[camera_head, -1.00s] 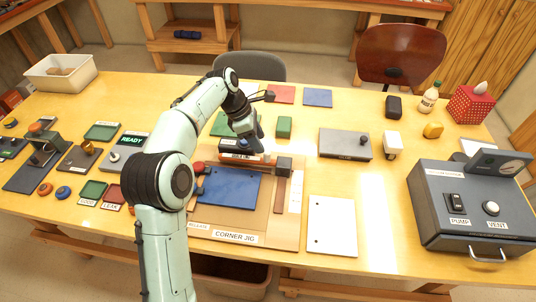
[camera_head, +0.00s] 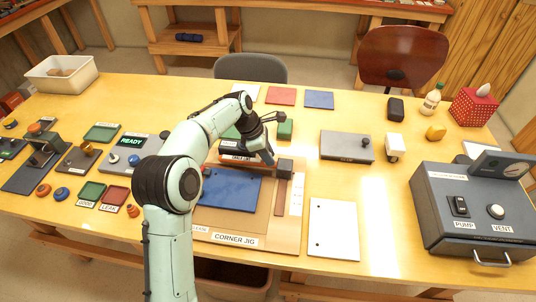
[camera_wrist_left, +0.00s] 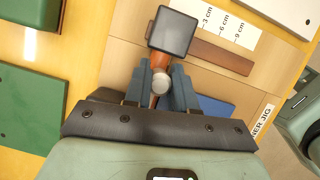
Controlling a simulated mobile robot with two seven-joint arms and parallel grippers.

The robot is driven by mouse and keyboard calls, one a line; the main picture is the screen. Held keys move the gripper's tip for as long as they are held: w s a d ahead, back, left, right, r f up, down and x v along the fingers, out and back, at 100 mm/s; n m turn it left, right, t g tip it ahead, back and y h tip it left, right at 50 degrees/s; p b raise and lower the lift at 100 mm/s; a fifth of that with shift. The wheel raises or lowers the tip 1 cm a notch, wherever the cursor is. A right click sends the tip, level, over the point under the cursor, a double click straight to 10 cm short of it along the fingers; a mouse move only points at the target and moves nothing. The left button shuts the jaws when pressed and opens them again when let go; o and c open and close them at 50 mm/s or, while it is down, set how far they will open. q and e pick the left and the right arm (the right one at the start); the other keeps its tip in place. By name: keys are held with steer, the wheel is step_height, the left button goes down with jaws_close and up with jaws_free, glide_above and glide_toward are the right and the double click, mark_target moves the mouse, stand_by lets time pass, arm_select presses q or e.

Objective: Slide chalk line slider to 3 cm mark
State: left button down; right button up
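The chalk line tool, with a dark body and a white label (camera_head: 240,158), lies across the back of the corner jig (camera_head: 262,242). In the left wrist view an orange bar with a pale round knob (camera_wrist_left: 161,83) runs towards a black block (camera_wrist_left: 172,30). A paper scale (camera_wrist_left: 222,24) marked 3, 6 and 9 cm lies beyond a brown strip (camera_wrist_left: 208,52). My left gripper (camera_head: 266,156) is down at the tool's right part. Its blue fingers (camera_wrist_left: 160,72) stand either side of the knob; whether they press on it is unclear. My right gripper is out of view.
A blue board (camera_head: 230,190) lies on the jig. The pump case (camera_head: 470,205) is at far right.

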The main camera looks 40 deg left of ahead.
arm_select(q)
steer(key=shift+s+d+f+b, duration=0.1)
steer(key=shift+s+d+b, duration=0.4)
steer(key=shift+s+b, duration=0.3)
steer(key=shift+s+d+b, duration=0.45)
steer(key=shift+s+b, duration=0.1)
steer(key=shift+s, duration=0.4)
steer(key=shift+s+d, duration=0.25)
steer(key=shift+s, duration=0.1)
steer(key=c, duration=0.9)
jaws_free()
steer(key=p+v, duration=0.2)
steer(key=v, duration=1.1)
steer(key=shift+a+r+p, duration=0.1)
steer(key=shift+r+p, duration=0.2)
steer(key=shift+p, duration=0.05)
